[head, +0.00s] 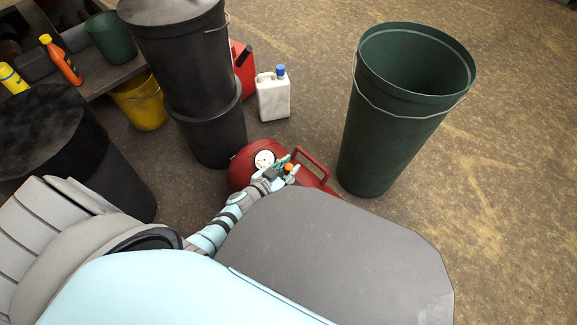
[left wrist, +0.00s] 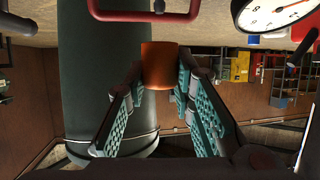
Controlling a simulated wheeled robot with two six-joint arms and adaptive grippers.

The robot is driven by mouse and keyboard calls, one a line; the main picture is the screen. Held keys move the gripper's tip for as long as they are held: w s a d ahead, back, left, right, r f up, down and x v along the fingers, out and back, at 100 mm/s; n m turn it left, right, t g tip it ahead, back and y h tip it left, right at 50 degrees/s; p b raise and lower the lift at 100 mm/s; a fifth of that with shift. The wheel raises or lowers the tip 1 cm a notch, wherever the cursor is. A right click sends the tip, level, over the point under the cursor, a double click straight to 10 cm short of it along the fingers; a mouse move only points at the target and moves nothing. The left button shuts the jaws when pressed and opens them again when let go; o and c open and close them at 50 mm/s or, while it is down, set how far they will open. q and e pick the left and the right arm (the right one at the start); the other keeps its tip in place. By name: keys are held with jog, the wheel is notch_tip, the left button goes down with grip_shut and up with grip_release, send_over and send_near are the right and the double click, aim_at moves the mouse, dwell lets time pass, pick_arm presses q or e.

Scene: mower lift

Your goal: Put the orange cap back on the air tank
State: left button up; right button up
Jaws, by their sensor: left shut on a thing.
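The red air tank (head: 240,166) lies on the floor at the middle of the head view, with a white dial gauge (head: 264,159) and a red handle (head: 313,161). My left gripper (head: 286,170) is over the tank, between gauge and handle. It is shut on the orange cap (head: 289,167). In the left wrist view the orange cap (left wrist: 160,65) sits between the fingertips. The gauge (left wrist: 270,14) and handle (left wrist: 140,14) show at that view's top edge. I cannot tell whether the cap touches the tank. My right gripper is not in view.
A tall dark green bin (head: 385,130) stands right of the tank. Stacked black buckets (head: 210,125), a white jug (head: 273,97) and a red can (head: 243,70) stand behind it. A black drum (head: 55,150) is at left. The floor at far right is clear.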

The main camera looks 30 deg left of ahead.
pick_arm(q)
jog(key=o, duration=0.6)
jog(key=p+v, duration=0.5)
jog(key=v, duration=0.6)
dwell(0.4)
